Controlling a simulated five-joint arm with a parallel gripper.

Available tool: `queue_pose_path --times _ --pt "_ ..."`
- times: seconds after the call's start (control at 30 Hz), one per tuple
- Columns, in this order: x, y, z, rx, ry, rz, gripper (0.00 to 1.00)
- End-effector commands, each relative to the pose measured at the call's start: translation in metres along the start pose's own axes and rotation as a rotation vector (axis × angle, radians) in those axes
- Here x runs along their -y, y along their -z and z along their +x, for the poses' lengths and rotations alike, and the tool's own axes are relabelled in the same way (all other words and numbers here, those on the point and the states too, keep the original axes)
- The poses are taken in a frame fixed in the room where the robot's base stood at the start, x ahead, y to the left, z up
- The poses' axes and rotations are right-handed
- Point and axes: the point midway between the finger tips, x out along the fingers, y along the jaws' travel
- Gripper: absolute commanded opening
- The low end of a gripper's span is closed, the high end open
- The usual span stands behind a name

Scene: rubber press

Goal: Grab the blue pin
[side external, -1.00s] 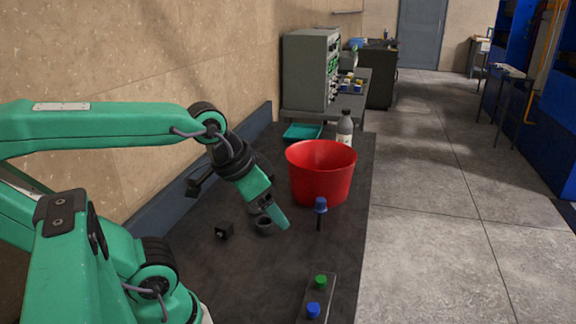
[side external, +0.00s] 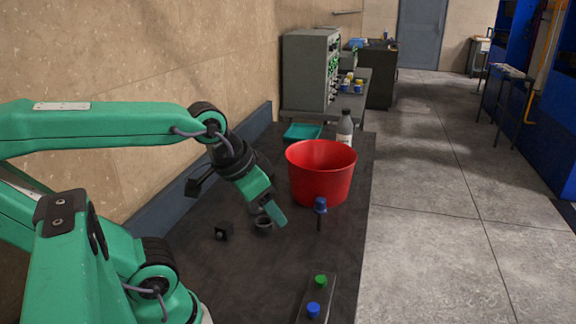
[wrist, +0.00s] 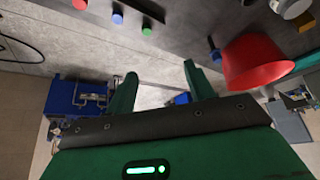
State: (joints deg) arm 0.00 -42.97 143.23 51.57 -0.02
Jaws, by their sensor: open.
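The blue pin (side external: 320,206) stands upright on the dark bench, just in front of the red bucket, with a blue head and a dark shaft. In the wrist view the blue pin (wrist: 214,52) shows at upper right, beside the bucket. My gripper (side external: 277,214) is left of the pin in the side view, above the bench and apart from it. In the wrist view both fingers of my gripper (wrist: 160,80) are spread with nothing between them.
The red bucket (side external: 321,185) stands close behind the pin. A panel (side external: 318,294) with blue and green buttons lies at the front. A bottle (side external: 344,130) and teal tray (side external: 302,132) are behind.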

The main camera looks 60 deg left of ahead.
Motion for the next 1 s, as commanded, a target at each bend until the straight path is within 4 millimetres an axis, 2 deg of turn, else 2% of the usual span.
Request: queue_pose_path --times 0.17,0.37,0.67,1.0 --pt "0.001 0.004 0.0 0.007 0.003 -0.032 0.53" --pt "0.007 0.02 0.004 0.041 0.016 -0.176 0.53" --pt "0.025 0.062 0.021 0.116 0.066 -0.562 0.53" --pt "0.054 0.107 0.058 0.188 0.156 -1.027 0.53"
